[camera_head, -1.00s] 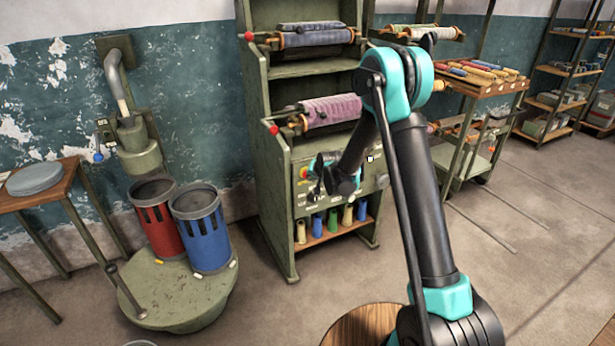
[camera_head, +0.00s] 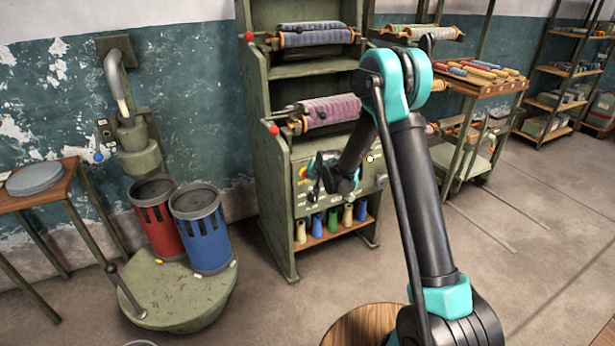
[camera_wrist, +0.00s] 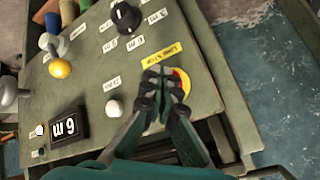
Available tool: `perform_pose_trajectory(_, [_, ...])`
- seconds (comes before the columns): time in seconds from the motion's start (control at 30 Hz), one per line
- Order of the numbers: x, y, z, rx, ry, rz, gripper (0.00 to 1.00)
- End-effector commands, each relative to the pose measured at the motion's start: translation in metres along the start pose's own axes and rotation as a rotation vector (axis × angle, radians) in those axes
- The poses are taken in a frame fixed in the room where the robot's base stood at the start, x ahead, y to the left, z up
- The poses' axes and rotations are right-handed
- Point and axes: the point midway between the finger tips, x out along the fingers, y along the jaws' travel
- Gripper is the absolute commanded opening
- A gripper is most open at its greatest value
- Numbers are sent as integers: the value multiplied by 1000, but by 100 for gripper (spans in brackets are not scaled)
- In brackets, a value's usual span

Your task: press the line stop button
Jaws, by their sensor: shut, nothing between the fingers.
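The line stop button is red on a yellow round base (camera_wrist: 183,82), beside a yellow "LINE STOP" label (camera_wrist: 162,53) on the green control panel (camera_wrist: 85,85). My gripper (camera_wrist: 164,82) is shut and empty. Its fingertips overlap the button's left side in the wrist view and hide part of it; I cannot tell whether they touch it. In the head view the button (camera_head: 303,172) shows at the panel's left edge, with my gripper (camera_head: 315,180) just right of and below it.
Several coloured cones (camera_head: 333,219) stand on the shelf below. Red and blue bins (camera_head: 202,230) stand to the left.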

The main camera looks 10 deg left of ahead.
Motion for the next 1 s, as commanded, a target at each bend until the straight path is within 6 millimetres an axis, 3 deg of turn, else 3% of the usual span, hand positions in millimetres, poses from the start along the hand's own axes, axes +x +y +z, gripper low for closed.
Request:
perform_pose_trajectory(0.53, [2,-1,-1,0,1,0,0])
perform_pose_trajectory(1.0, [-10,8,8,0,0,0,0])
